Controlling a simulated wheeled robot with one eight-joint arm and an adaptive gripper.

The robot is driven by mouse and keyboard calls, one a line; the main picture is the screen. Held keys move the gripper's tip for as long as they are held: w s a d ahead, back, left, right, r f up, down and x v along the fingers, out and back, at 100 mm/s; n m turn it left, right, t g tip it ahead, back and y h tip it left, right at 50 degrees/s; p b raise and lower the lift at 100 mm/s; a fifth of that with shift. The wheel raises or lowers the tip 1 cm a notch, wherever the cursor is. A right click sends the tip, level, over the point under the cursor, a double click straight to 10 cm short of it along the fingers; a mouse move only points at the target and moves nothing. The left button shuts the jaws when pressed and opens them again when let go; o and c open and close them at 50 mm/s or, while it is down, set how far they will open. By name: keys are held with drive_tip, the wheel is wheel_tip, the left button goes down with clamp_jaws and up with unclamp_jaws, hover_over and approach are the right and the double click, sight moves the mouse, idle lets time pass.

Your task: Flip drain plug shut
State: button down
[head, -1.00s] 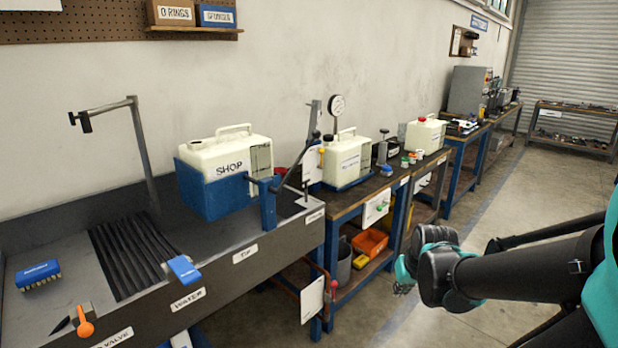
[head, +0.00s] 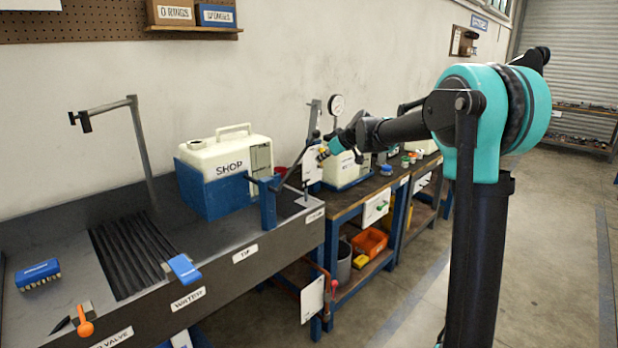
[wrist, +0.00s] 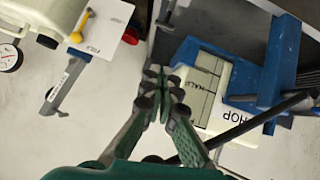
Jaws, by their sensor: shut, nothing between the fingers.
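No part labelled drain plug can be read in either view. In the head view an orange lever (head: 85,327) sits at the sink bench's front left, beside a label (head: 112,338) reading in part "VALVE". The white SHOP tank (head: 226,153) rests in a blue tilting cradle (head: 207,191) on the bench, with a dark lever (head: 293,166) at its right. My gripper (head: 324,152) is up right of the tank, apart from the orange lever. In the wrist view my gripper (wrist: 163,92) has its fingers together and empty, with the SHOP tank (wrist: 222,80) beyond them.
A ribbed drain grate (head: 128,257), a blue-handled part (head: 184,268) and a blue brush (head: 38,274) are on the sink bench. An upright post with a spout (head: 143,150) rises behind. A gauge (head: 336,105) and bottles stand on the right bench. The floor at right is clear.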

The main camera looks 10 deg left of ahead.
hover_over(306, 187)
drive_tip(key=s+d, duration=0.1)
wheel_tip(306, 187, down, 10)
drive_tip(key=shift+s+d, duration=0.15)
drive_tip(key=shift+d, duration=0.05)
drive_tip(key=shift+f, duration=0.1)
wheel_tip(306, 187, down, 5)
drive_tip(key=shift+r, duration=0.2)
idle(0.4)
